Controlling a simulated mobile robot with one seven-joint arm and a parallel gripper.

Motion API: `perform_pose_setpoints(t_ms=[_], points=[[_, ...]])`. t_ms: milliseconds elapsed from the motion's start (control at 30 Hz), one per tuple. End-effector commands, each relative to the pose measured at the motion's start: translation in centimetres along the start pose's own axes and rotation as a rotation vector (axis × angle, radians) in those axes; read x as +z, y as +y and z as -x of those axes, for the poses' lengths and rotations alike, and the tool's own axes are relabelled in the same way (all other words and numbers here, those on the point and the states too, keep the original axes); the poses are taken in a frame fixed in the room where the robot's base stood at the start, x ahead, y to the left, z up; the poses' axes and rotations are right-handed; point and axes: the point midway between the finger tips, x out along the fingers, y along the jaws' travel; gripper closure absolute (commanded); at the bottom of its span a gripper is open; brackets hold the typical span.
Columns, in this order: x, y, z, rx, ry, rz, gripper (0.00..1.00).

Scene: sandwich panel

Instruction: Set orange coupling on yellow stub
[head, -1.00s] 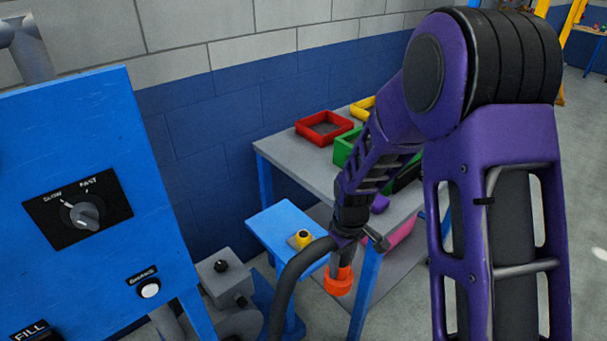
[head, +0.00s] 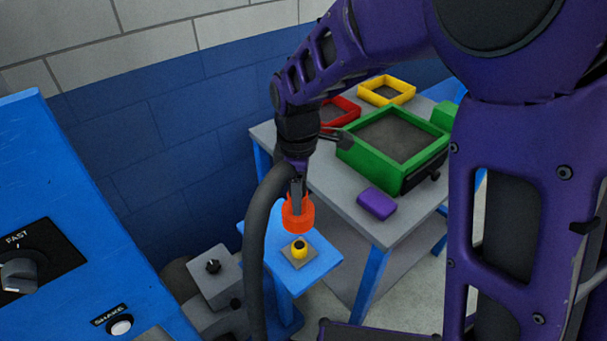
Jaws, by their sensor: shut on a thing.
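The orange coupling (head: 299,217) is a short ring-shaped piece held at the end of my gripper (head: 297,193). The fingers are shut on it, and it hangs roughly upright. The yellow stub (head: 299,248) stands on a small grey plate on the blue stand (head: 322,262), with a dark opening in its top. In the picture the coupling is just above the stub, with a small gap showing between them. Their exact alignment in depth cannot be told. The far side of the coupling is hidden.
A grey table (head: 345,205) behind holds a green frame (head: 392,145), a red frame (head: 340,111), a yellow frame (head: 386,90) and a purple block (head: 377,203). A blue control panel (head: 60,220) stands at left. A grey box with a black knob (head: 213,267) is left of the stand.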

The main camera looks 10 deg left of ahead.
Motion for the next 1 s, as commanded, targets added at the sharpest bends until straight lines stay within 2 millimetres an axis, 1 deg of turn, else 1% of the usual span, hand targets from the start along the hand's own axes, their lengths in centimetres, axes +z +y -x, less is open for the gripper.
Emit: perform_pose_setpoints(t_ms=[167, 367, 1000], points=[[0.0, 0.0, -0.1, 0.000, 0.000, -0.001, 1.00], [0.0, 0.0, -1.0, 0.000, 0.000, -0.001, 1.00], [0.0, 0.0, -6.0, 0.000, 0.001, -0.002, 1.00]])
